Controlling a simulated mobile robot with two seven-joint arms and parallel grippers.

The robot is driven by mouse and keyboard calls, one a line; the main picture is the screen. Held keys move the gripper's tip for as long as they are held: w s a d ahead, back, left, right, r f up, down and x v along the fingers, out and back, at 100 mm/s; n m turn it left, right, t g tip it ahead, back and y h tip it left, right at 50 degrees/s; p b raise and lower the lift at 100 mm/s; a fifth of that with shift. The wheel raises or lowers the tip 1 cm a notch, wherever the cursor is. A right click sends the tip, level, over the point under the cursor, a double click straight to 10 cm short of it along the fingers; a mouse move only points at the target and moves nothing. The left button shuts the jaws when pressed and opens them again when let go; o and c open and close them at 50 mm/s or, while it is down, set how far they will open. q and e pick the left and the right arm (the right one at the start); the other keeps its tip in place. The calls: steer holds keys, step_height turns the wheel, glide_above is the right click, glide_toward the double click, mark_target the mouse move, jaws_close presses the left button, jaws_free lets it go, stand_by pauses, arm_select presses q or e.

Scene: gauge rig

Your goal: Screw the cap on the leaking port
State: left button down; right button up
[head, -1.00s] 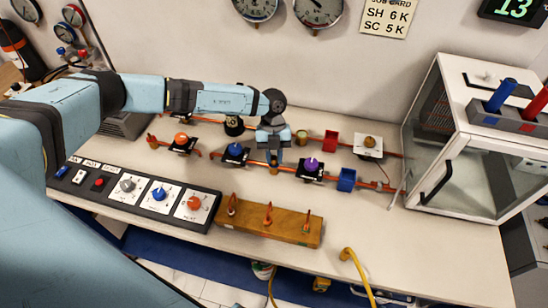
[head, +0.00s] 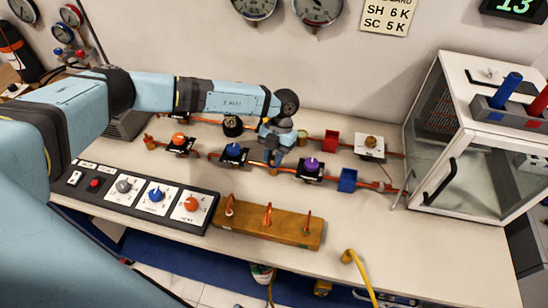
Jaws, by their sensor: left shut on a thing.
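My left gripper (head: 272,157) reaches down over the front orange pipe run, between the blue-knob valve (head: 233,152) and the purple-knob valve (head: 310,168). It is shut on a small brass-coloured piece (head: 273,170), apparently the cap, at the pipe. The fingers hide most of it, so I cannot tell cap from port or how it is seated. No leak can be made out. My right gripper is not in view.
A wooden block with upright pegs (head: 265,238) and a knob panel (head: 130,205) lie in front. A glass-sided cabinet (head: 470,150) stands at the right. The bench's front right is mostly clear.

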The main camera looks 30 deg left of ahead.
arm_select(q)
steer(key=shift+s+a+f, duration=0.15)
steer(key=shift+s+f, duration=0.05)
steer(key=shift+f, duration=0.1)
steer(key=m+y+b, duration=0.1)
steer(key=m, duration=0.2)
steer(key=shift+f+b, duration=0.1)
steer(key=shift+b, duration=0.2)
steer(key=shift+m+y, duration=0.5)
steer(key=shift+m, duration=0.6)
steer(key=shift+r, duration=0.2)
steer(key=shift+b, duration=0.3)
steer(key=shift+f+m, duration=0.1)
steer(key=shift+m, duration=0.3)
steer(key=shift+a, duration=0.1)
steer(key=shift+m+t+y+b, duration=0.3)
steer(key=shift+m+y+b, duration=0.15)
steer(key=shift+m, duration=0.15)
